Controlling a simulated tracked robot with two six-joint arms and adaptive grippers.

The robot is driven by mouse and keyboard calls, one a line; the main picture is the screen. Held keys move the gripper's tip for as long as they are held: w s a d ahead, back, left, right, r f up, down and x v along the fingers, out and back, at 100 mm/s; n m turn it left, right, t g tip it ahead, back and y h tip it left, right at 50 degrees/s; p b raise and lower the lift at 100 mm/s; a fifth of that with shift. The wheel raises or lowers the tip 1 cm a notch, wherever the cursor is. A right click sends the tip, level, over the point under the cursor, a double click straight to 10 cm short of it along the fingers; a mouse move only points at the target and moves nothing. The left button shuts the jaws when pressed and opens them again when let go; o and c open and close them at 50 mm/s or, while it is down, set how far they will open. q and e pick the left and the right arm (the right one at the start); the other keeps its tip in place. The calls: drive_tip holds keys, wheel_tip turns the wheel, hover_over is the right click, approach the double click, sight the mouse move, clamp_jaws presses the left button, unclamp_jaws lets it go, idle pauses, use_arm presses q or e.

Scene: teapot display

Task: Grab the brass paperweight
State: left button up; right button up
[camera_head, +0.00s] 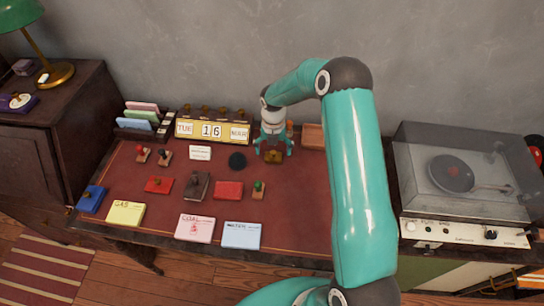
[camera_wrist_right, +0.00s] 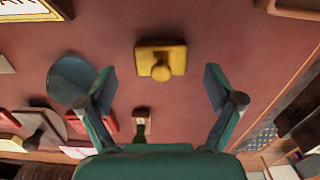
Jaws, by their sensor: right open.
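The brass paperweight (camera_head: 273,157) is a small squarish brass block on the red desk top, near the back. In the right wrist view the paperweight (camera_wrist_right: 160,62) shows a square base with a round knob, lying ahead of and between my fingers. My right gripper (camera_head: 273,146) is at the paperweight in the head view, pointing down with its fingers apart. In the wrist view my right gripper (camera_wrist_right: 160,90) is open and empty, with a finger on each side. My left gripper is not in view.
A round dark disc (camera_head: 237,160) lies just left of the paperweight. A calendar (camera_head: 212,131) stands behind it and a wooden tray (camera_head: 313,136) to its right. Several stamps, ink pads and paper pads cover the desk's left and front. The desk's right part is bare where visible. A record player (camera_head: 465,180) stands further right.

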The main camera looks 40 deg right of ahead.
drive_tip(key=shift+f, duration=1.35)
drive_tip(key=c, duration=1.5)
drive_tip(key=shift+d, duration=0.1)
drive_tip(key=shift+c, duration=0.8)
drive_tip(key=shift+r, duration=0.2)
